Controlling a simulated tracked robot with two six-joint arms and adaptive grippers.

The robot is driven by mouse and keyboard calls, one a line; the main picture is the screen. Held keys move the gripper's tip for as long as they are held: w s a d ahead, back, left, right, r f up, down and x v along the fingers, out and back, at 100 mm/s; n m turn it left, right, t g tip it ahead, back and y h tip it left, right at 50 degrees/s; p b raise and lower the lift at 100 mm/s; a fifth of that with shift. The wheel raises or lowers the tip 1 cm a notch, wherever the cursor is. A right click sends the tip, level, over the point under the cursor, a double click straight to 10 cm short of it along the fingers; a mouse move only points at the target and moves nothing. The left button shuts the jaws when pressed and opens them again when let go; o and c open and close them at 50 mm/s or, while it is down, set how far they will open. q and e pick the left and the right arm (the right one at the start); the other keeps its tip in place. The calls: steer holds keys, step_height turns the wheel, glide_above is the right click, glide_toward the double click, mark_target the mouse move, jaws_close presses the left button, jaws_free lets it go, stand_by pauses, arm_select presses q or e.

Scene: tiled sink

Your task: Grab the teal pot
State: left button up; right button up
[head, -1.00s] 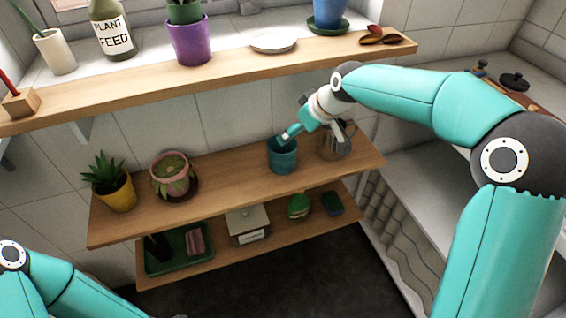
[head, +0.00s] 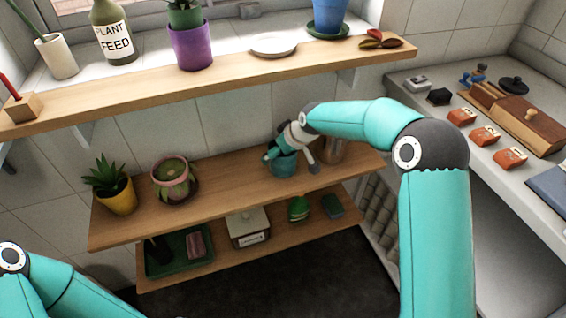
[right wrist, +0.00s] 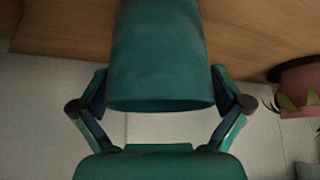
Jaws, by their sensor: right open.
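The upper shelf (head: 225,75) runs above. The lower shelf holds a green tray (head: 165,268), a box (head: 247,228) and a green item (head: 298,209).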

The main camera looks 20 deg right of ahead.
steer(key=shift+c, duration=0.3)
steer(key=c, duration=1.1)
